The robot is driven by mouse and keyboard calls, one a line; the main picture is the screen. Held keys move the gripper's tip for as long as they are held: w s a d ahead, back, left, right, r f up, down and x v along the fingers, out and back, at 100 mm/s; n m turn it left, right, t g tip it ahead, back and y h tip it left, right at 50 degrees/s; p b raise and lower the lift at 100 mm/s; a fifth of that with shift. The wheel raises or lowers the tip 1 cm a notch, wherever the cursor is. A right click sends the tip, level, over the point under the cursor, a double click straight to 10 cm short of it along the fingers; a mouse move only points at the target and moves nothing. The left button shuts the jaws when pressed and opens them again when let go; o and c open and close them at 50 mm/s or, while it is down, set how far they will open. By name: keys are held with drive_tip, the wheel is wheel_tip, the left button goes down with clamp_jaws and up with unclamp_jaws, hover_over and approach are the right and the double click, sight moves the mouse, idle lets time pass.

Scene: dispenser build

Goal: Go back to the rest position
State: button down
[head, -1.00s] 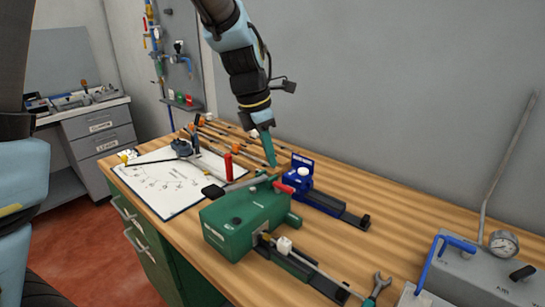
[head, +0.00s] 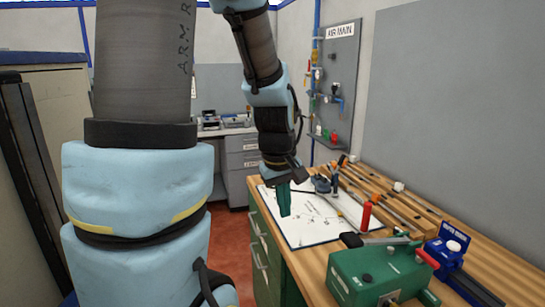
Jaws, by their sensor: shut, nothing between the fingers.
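My gripper (head: 284,198) hangs from my blue and black arm, pointing down. Its teal fingers are together with nothing between them. It shows in front of the white drawing sheet (head: 305,232) near the left edge of the workbench. I cannot tell its exact height above the sheet.
The wooden bench (head: 500,238) carries a green machine (head: 375,278), a blue device (head: 447,246), a red cylinder (head: 366,216) and several rods. A wall panel (head: 340,80) marked AIR MAIN is behind. A grey drawer cabinet (head: 242,165) stands farther back. Red floor (head: 222,240) shows left of the bench.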

drive_tip(key=s+a+f+m+y, duration=0.1)
drive_tip(key=s+a+m, duration=0.3)
drive_tip(key=a, duration=0.6)
wheel_tip(320, 180, down, 6)
drive_tip(key=m+b, duration=0.1)
drive_tip(key=b, duration=0.4)
drive_tip(key=shift+s+d+f, duration=0.2)
drive_tip(key=shift+d, duration=0.05)
